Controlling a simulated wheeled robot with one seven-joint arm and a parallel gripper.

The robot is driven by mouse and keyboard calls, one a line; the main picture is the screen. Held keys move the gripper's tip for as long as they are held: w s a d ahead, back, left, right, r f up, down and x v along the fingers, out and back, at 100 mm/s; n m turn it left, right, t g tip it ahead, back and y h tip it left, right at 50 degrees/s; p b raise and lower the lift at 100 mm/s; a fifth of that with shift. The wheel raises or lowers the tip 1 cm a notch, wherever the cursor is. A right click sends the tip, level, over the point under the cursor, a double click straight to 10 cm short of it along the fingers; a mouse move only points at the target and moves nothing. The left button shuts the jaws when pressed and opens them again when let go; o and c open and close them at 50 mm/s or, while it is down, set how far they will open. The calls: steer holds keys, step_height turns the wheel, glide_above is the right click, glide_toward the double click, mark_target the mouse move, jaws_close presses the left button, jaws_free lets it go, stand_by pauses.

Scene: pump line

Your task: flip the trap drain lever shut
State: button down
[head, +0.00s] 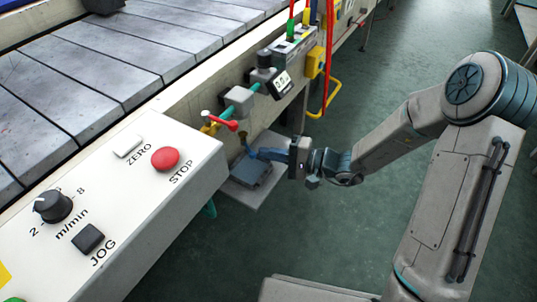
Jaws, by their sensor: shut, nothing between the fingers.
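A small red lever (223,123) with a pale end sits on a yellow fitting (210,126) on the side of the conveyor frame. It looks like the drain lever, but no label shows and I cannot tell whether it is open or shut. A grey block (239,98) with a teal pipe sits just above and to its right. My gripper (260,154) is shut and empty, below and to the right of the red lever, apart from it. Its fingertips are close to a small dark brass-coloured part (243,138); I cannot tell whether they touch.
A blue-grey box (250,175) rests on a pale shelf (268,192) below my gripper. A control panel (130,185) with a red stop button (165,159) stands at the left front. A gauge (282,83) and red and yellow hoses (330,75) are behind. Green floor lies open at right.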

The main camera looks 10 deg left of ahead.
steer(key=s+d+p, duration=0.2)
steer(key=s+d, duration=0.3)
steer(key=d, duration=0.3)
steer(key=shift+s, duration=0.2)
steer(key=shift+a+f, duration=0.1)
stand_by(0.3)
